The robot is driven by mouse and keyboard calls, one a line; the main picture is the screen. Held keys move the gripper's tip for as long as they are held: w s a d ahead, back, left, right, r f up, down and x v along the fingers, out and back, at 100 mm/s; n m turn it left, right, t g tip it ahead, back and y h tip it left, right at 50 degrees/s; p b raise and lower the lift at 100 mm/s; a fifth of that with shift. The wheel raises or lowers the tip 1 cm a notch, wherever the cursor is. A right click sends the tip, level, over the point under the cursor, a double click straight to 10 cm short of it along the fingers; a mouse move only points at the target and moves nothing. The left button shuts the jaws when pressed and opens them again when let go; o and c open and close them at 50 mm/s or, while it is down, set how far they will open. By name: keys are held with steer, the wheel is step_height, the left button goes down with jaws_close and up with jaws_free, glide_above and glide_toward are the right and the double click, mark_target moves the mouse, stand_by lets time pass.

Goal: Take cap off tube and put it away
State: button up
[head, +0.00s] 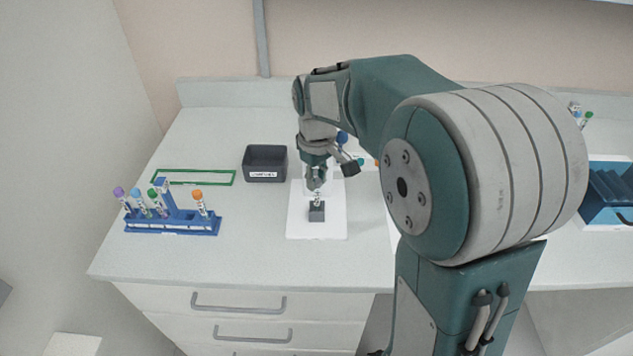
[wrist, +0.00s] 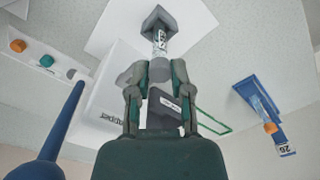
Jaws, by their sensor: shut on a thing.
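A clear tube (head: 317,198) with a printed label stands upright in a small dark grey block (head: 317,213) on a white mat (head: 304,228). In the wrist view the tube (wrist: 160,42) and the block (wrist: 158,19) lie beyond the fingertips. My gripper (head: 315,183) is above the block, pointing down, shut on the top end of the tube. In the wrist view my gripper (wrist: 158,75) closes from both sides on a grey piece there, which looks like the cap. The fingers hide most of it, and I cannot tell whether it is loose from the tube.
A dark open box (head: 265,175) with a white label stands behind left of the mat. A green outline (head: 193,184) is on the bench. A blue rack (head: 172,227) at left holds several capped tubes. Another blue rack (head: 605,195) is far right. My arm hides the bench's middle right.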

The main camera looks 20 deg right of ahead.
mark_target(317, 181)
steer(key=shift+r, duration=0.5)
step_height(317, 181, up, 3)
steer(key=shift+s+f, duration=0.1)
steer(key=shift+f, duration=0.1)
steer(key=s+r, duration=1.2)
steer(key=s, duration=0.2)
steer(key=shift+r, duration=0.25)
steer(key=shift+w+a, duration=0.1)
